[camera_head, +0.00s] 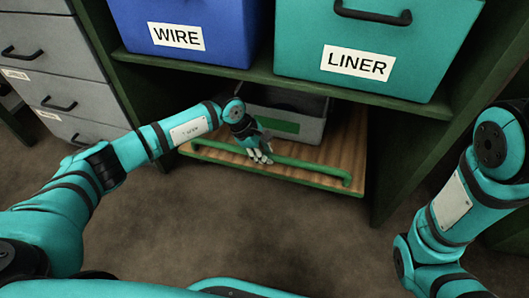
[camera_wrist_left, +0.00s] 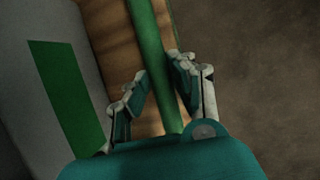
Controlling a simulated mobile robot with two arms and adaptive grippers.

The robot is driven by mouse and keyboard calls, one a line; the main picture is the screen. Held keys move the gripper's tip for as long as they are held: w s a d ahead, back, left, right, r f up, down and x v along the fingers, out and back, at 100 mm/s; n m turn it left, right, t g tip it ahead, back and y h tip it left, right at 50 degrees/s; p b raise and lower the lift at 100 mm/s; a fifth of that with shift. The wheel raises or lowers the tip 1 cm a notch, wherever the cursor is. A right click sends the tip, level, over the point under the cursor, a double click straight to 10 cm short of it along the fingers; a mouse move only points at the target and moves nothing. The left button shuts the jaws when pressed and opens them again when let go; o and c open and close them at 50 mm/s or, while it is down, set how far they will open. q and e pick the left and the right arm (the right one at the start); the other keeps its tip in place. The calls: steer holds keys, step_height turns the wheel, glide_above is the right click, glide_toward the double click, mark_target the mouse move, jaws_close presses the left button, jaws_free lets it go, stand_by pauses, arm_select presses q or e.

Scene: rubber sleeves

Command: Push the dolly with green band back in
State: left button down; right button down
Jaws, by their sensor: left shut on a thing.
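The dolly is a wooden board (camera_head: 346,138) on the lowest level of the dark green shelf, with its front part sticking out past the shelf. A green bar handle (camera_head: 312,171) runs along its front edge. A grey box (camera_head: 312,128) with a green band (camera_head: 280,124) stands on the board. My left gripper (camera_head: 262,157) is at the handle, left of its middle. In the left wrist view its fingers (camera_wrist_left: 160,82) lie on both sides of the green bar (camera_wrist_left: 144,30), shut on it. My right gripper is out of view; only its arm shows.
A blue bin (camera_head: 215,48) labelled WIRE and a teal bin (camera_head: 440,50) labelled LINER stand on the shelf above. A shelf upright (camera_head: 390,165) stands right of the dolly. Grey drawers (camera_head: 45,45) stand at the left. The floor (camera_head: 270,225) in front is clear.

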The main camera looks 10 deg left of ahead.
arm_select(q)
steer(key=shift+w+a+r, duration=0.1)
steer(key=shift+w, duration=0.2)
steer(key=c, duration=1.1)
jaws_free()
steer(key=v, duration=0.5)
steer(key=s+a, duration=0.1)
steer(key=a, duration=0.2)
steer(key=s+a, duration=0.2)
steer(key=a, duration=0.2)
steer(key=s+a, duration=0.2)
steer(key=a, duration=0.2)
